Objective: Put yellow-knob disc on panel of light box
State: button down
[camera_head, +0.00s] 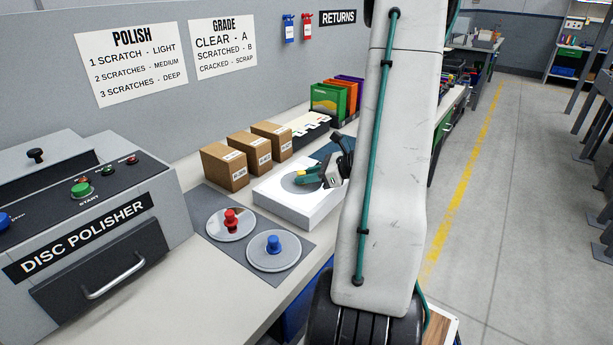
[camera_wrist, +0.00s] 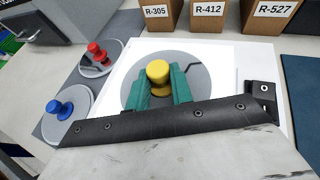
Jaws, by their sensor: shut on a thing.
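The yellow-knob disc (camera_wrist: 135,85) is a grey disc with a yellow knob (camera_wrist: 158,72) at its middle. It is over the bright white panel of the light box (camera_head: 272,195), and it looks to be lying on or just above it; I cannot tell which. My gripper (camera_wrist: 160,84) has green fingers on either side of the yellow knob, shut on it. In the head view my gripper (camera_head: 312,174) partly covers the disc, and my arm hides the right end of the light box. The light box panel (camera_wrist: 215,62) also shows around the disc in the wrist view.
A red-knob disc (camera_head: 231,223) and a blue-knob disc (camera_head: 273,250) lie on a grey mat left of the light box. Several cardboard boxes (camera_head: 225,167) stand behind it. The disc polisher (camera_head: 90,225) is at the left. A dark blue mat (camera_wrist: 303,85) is at the right.

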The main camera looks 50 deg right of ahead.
jog(key=c, duration=1.2)
grip_release()
jog(key=shift+f, duration=0.1)
jog(key=shift+c, duration=0.2)
